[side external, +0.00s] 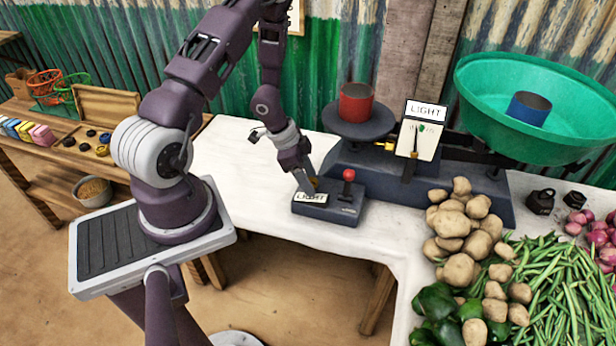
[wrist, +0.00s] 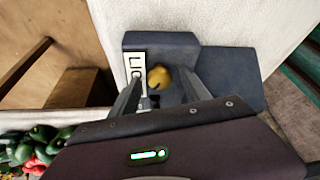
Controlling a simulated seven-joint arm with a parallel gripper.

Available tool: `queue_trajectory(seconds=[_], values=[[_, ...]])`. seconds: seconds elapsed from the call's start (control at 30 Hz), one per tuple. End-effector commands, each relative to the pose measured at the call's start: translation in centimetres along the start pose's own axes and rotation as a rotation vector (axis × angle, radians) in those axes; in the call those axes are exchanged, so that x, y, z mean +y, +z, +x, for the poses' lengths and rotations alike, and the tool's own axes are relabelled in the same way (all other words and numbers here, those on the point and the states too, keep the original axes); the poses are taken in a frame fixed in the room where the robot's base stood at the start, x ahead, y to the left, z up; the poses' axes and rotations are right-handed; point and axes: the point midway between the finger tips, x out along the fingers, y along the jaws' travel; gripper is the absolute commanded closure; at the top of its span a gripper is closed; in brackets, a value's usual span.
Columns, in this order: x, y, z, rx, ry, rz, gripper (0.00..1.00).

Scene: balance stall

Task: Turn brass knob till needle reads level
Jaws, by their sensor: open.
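The brass knob (wrist: 159,77) is on the dark control box (wrist: 225,78), between my gripper's fingers in the wrist view. In the side view only a bit of the knob (side external: 316,181) shows beside my gripper (side external: 306,186). My gripper (wrist: 161,80) is open, with a finger on either side of the knob; contact cannot be told. The balance's white dial (side external: 428,142) has a green mark, and its thin dark needle (side external: 415,140) stands left of that mark. A sign (side external: 426,111) above it reads LIGHT. The box's label (side external: 311,198) also reads LIGHT.
A red-topped lever (side external: 348,175) stands on the box, right of my gripper. The balance carries a red can (side external: 356,103) and a green pan (side external: 500,130) with a blue cylinder (side external: 529,108). Potatoes (side external: 458,268) and beans (side external: 545,280) crowd the right. White cloth (side external: 235,150) is clear at left.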

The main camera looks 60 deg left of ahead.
Motion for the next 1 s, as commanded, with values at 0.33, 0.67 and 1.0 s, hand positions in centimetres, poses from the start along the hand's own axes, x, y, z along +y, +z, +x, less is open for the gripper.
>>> queue_trajectory(seconds=[0.33, 0.67, 1.0], values=[[-0.01, -0.01, -0.04, 0.0, 0.0, 0.0, 1.0], [-0.12, -0.02, -0.05, 0.0, 0.017, 0.048, 1.0], [-0.34, -0.06, -0.01, -0.002, 0.111, 0.276, 1.0]])
